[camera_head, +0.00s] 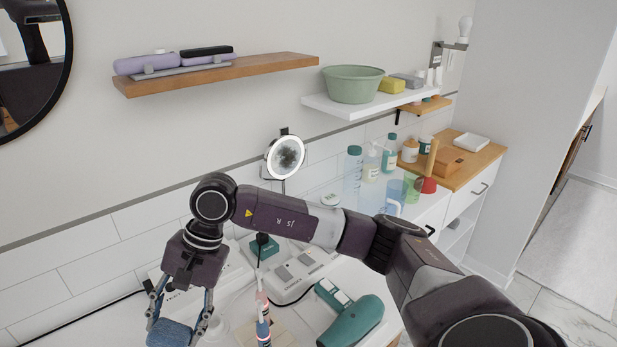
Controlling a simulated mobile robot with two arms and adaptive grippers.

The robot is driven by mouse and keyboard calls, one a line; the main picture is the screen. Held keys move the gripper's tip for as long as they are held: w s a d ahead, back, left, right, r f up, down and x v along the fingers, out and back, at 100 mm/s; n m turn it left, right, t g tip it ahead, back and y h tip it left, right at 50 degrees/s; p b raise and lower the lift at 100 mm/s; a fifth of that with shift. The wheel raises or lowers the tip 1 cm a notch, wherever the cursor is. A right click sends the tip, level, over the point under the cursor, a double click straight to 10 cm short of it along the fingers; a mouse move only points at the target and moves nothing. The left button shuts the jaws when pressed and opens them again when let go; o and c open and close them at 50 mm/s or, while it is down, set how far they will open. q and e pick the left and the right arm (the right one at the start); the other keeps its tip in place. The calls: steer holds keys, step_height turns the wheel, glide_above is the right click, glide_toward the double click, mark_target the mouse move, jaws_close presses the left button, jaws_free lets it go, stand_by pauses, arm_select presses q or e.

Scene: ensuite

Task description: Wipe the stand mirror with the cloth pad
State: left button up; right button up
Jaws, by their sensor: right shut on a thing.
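The stand mirror (286,157) is small and round with a pale rim, on a thin stem near the tiled wall. Its glass has a dark, blotchy look in the middle. My right arm reaches across the counter from the right and hides the lower part of the stem. My right gripper (180,307) points down at the lower left, shut on the blue cloth pad (170,334). The pad is apart from the mirror, lower and to its left. My left gripper is out of view.
Bottles (353,172) and cups (394,196) stand right of the mirror. A wooden shelf (220,75) and a white shelf with a green basin (352,83) jut out above.

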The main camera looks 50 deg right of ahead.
steer(key=w+d+r+m+t+y+p, duration=0.1)
steer(key=w+d+m+t+y, duration=0.1)
steer(key=w+d+m+t, duration=0.6)
steer(key=m+t+h+p, duration=0.2)
steer(key=m+t+h, duration=0.7)
steer(key=m, duration=0.1)
glide_toward(279, 165)
arm_select(q)
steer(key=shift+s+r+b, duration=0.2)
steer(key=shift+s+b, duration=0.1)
steer(key=shift+b, duration=1.15)
arm_select(e)
steer(key=shift+w+d+f, duration=0.1)
steer(key=shift+w, duration=2.35)
arm_select(q)
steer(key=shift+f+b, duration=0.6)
steer(key=shift+b, duration=0.05)
arm_select(e)
steer(key=shift+w+d, duration=0.1)
steer(key=shift+w, duration=0.75)
